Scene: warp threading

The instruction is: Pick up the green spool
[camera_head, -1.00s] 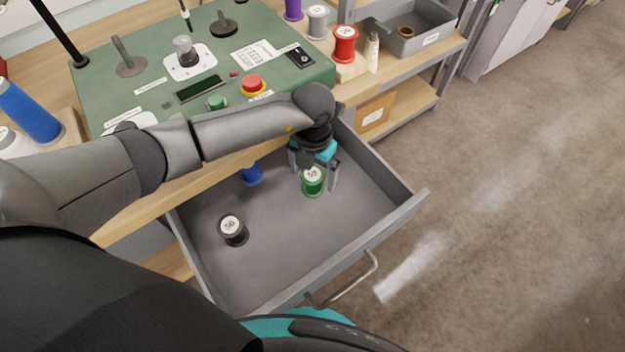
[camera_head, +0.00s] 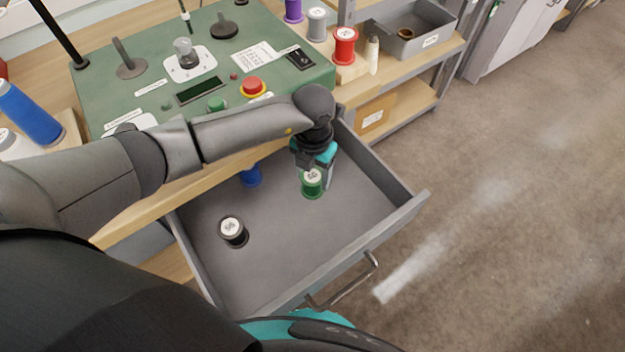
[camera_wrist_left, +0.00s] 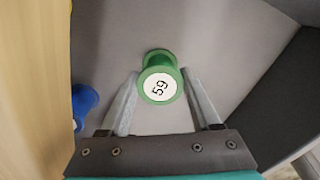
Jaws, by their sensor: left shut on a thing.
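The green spool (camera_head: 312,183) stands in the open grey drawer, with a white label reading 59 on its top. My left gripper (camera_head: 316,172) reaches down over it, its fingers shut on the spool's sides. In the left wrist view the green spool (camera_wrist_left: 160,82) sits between the two fingertips of my left gripper (camera_wrist_left: 160,85). The spool appears to be still on the drawer floor. My right gripper is not in view.
The open drawer (camera_head: 345,250) also holds a black spool (camera_head: 233,231) and a blue spool (camera_head: 250,175). A green control panel (camera_head: 130,95) stands on the bench above. A red spool (camera_head: 344,45) stands at the back. The drawer's front floor is clear.

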